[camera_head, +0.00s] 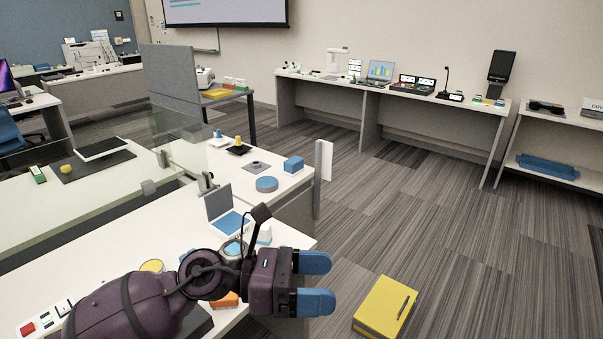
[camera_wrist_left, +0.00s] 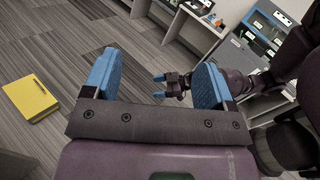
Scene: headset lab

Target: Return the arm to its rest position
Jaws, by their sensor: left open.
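My left arm, dark purple, reaches in from the lower left in the head view. My left gripper (camera_head: 322,285) is open and empty, its two blue fingers apart and pointing right past the desk's edge, above the carpet. In the left wrist view the same gripper (camera_wrist_left: 157,70) shows its blue fingers wide apart with nothing between them. My right gripper (camera_wrist_left: 160,87) is small in the left wrist view, beyond those fingers. Its two blue fingertips are apart and nothing shows between them. The right arm is not visible in the head view.
A white desk (camera_head: 120,245) lies under my left arm, with a laptop (camera_head: 228,215) and small items near the gripper. A yellow box (camera_head: 385,307) is on the floor to the gripper's right. The carpet (camera_head: 430,210) beyond is clear; a long bench (camera_head: 330,84) lines the wall.

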